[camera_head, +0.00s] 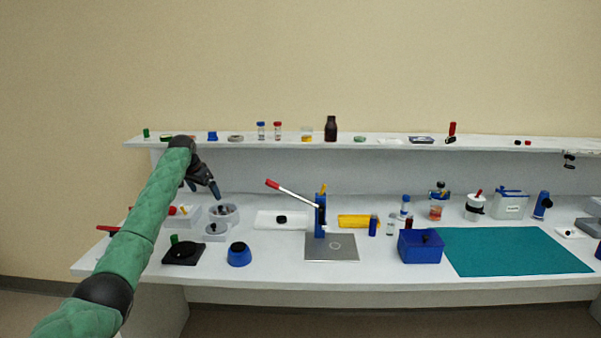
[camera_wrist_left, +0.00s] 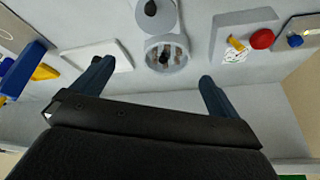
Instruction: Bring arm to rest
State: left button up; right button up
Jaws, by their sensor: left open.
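My left arm (camera_head: 140,225) is green and reaches up from the lower left of the head view. In that view the bowl (camera_wrist_left: 166,55) lies past the fingertips, with small dark and brown things inside. My right gripper is in neither view.
A shelf (camera_head: 385,143) with bottles and vials runs along the back. A press (camera_head: 320,215) with a red-tipped lever stands mid-bench. A blue box (camera_head: 420,246) and a teal mat (camera_head: 515,250) lie to the right. A black-based item (camera_head: 184,254) and a blue cup (camera_head: 239,255) stand at the front left.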

pick_arm(q)
jog(key=s+d+r+t+y, duration=0.1)
jog(key=s+d+r+t, duration=0.15)
jog(key=r, duration=0.45)
jog(key=s+d+r+t, duration=0.1)
jog(key=d+r, duration=0.3)
jog(key=r, duration=0.4)
jog(key=s+d+f+n+t, duration=0.1)
jog(key=s+d+f+t, duration=0.15)
jog(key=s+d, duration=0.6)
jog(key=s+d+f+g, duration=0.1)
jog(key=s+f+g, duration=0.1)
jog(key=s+f, duration=1.5)
jog(key=s+d+f+n+g, duration=0.1)
jog(key=s+d+f+g, duration=0.1)
jog(key=s+f, duration=1.5)
jog(key=s+d+f+n+g+h, duration=0.1)
jog(key=s+f+g, duration=0.3)
jog(key=s+f, duration=1.2)
jog(key=s+d, duration=0.1)
jog(key=s, duration=1.5)
jog(key=shift+s+d+f, duration=0.2)
jog(key=shift+s+f, duration=0.15)
jog(key=shift+f, duration=0.05)
